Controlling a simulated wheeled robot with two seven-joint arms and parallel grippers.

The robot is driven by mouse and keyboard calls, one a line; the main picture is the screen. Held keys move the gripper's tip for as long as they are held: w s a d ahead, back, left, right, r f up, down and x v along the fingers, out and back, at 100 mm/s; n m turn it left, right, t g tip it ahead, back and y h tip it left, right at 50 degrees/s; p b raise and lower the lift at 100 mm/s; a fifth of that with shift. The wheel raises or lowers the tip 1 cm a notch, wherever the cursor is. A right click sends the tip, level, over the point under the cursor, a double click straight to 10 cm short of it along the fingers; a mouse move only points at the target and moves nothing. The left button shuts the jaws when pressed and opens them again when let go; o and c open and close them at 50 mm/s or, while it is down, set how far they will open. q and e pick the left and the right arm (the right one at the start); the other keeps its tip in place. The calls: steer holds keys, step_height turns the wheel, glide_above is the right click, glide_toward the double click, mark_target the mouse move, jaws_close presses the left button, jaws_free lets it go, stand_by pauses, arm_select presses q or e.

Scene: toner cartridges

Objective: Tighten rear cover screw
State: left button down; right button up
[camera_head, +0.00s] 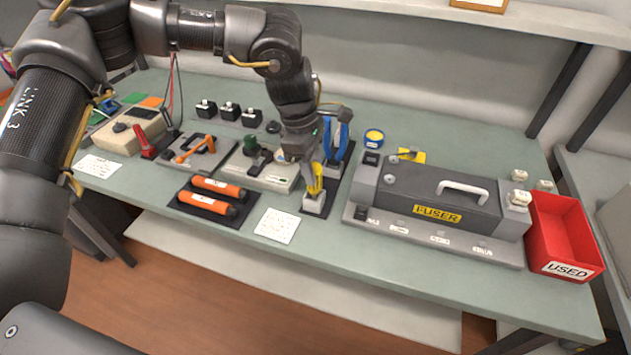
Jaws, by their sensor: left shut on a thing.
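The fuser unit (400,195) is a dark box with a white handle and a yellow FUSER label, on a grey base at the right of the table. Its screws are too small to tell apart. A yellow-handled tool (316,179) stands upright in a small grey holder (314,203) left of the unit. My left gripper (304,160) points down at this tool and appears shut on it. The contact is partly hidden by the gripper. Blue-handled pliers (338,138) stand in another holder just right of the gripper. My right gripper is out of view.
A red USED bin (562,238) stands right of the fuser. Two orange cylinders (210,196) lie on a dark mat in front. A white card (277,226) lies by the front edge. A yellow-topped round tin (373,138) and several small black blocks (228,112) stand behind.

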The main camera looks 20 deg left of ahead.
arm_select(q)
steer(key=shift+r+p, duration=0.85)
steer(key=shift+r, duration=0.2)
stand_by(0.6)
steer(key=shift+r+p, duration=1.95)
steer(key=shift+r, duration=0.55)
